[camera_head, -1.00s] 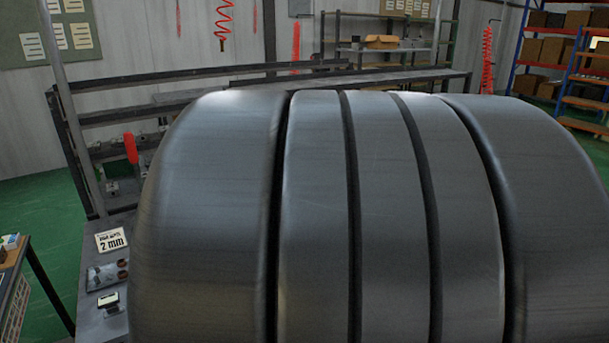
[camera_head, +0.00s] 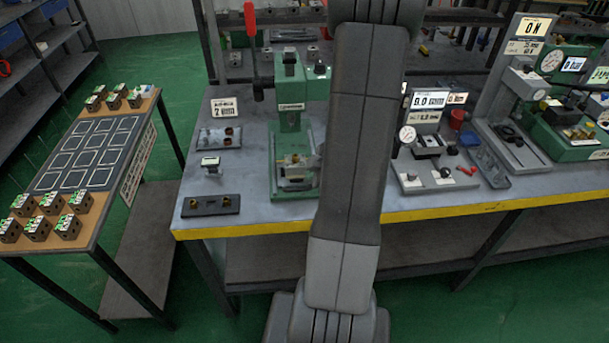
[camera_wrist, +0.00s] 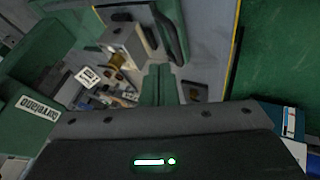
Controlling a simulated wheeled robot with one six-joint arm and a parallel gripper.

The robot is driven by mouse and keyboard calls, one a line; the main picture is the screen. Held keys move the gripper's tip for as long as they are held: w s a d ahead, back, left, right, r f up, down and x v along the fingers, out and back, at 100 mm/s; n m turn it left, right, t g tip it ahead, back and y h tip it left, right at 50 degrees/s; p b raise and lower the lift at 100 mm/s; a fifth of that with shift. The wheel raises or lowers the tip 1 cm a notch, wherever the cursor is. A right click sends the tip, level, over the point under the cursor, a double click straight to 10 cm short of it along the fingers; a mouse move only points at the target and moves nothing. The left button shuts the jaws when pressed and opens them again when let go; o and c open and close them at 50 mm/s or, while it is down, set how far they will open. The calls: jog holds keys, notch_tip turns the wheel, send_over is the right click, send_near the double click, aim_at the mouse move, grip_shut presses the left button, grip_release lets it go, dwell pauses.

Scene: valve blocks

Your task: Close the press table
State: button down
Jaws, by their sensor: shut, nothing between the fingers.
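The green press (camera_head: 290,115) stands upright on the grey bench, left of my arm in the head view. Its press table (camera_head: 292,182) is at its foot, with a small metal and brass fixture on it. In the wrist view a green press body (camera_wrist: 28,115) with a white label fills the left side, and a metal block (camera_wrist: 123,42) with a brass part lies ahead of my fingers. My gripper (camera_wrist: 159,72) is shut and empty, close to these parts. In the head view my arm hides the gripper and the press's right side. I cannot tell whether the fingers touch the table.
The bench has a yellow front edge (camera_head: 225,230). Small fixtures (camera_head: 220,138) stand left of the press; gauge stations (camera_head: 428,145) stand right of my arm. A side table (camera_head: 150,120) at left carries several valve blocks (camera_head: 80,200). Green floor lies between it and the bench.

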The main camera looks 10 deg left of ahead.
aim_at(294, 184)
jog(key=b+x, duration=0.2)
jog(key=x, duration=0.6)
jog(key=shift+w+f, duration=0.1)
jog(key=shift+f, duration=0.1)
